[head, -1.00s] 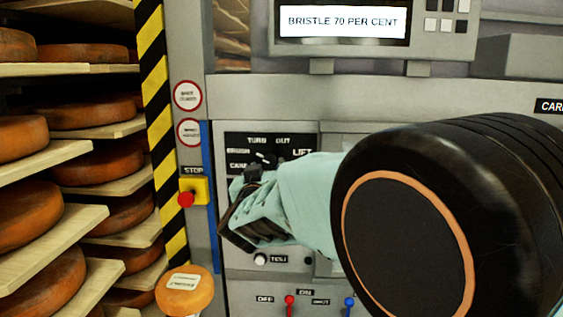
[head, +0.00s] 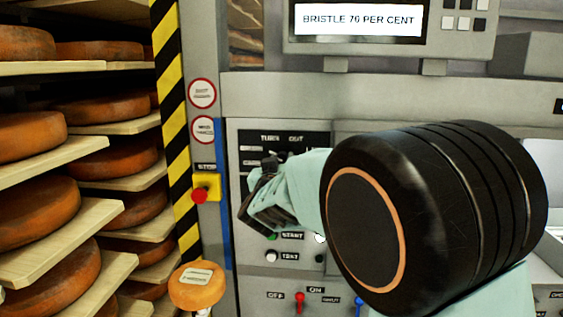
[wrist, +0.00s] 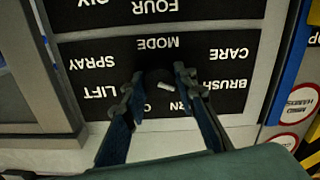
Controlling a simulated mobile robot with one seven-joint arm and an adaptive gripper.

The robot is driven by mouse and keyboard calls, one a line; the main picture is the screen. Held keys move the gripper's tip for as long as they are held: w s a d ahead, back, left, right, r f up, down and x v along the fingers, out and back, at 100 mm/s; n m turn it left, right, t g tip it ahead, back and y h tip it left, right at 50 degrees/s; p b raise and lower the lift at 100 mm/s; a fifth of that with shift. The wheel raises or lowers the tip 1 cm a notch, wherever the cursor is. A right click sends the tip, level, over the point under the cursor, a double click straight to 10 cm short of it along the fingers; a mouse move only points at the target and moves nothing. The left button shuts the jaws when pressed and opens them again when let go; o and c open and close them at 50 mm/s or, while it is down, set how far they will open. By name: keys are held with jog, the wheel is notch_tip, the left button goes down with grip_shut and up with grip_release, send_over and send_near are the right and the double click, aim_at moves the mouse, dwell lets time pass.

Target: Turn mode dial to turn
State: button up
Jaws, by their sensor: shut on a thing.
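The mode dial (wrist: 161,88) is a small dark knob with a white mark, on a black panel (wrist: 90,62) lettered MODE, CARE, BRUSH, SPRAY and LIFT, seen upside down in the wrist view. The white mark slants towards the BRUSH side. My gripper (wrist: 160,75) is shut on the dial, one finger on each side. The fingers partly hide the TURN and OUT words in the wrist view; these words show above the dial in the head view. There my gripper (head: 268,172) reaches the panel, and my arm covers the LIFT side.
A display (head: 360,20) above reads BRISTLE 70 PER CENT. A red stop button (head: 200,195) on a yellow box is left of the panel. Start and test buttons and a red toggle (head: 299,303) are below. Shelves of cheese wheels (head: 40,205) fill the left.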

jog(key=shift+c, duration=0.3)
jog(key=m+b, duration=0.3)
jog(key=shift+f+m, duration=0.15)
jog(key=shift+m, duration=0.25)
jog(key=m+b, duration=0.3)
jog(key=m, duration=0.1)
jog(key=shift+m, duration=0.4)
jog(key=shift+b, duration=0.35)
jog(key=o, duration=1.1)
jog(key=shift+s+a, duration=0.1)
jog(key=shift+s, duration=3.65)
jog(key=shift+r, duration=0.2)
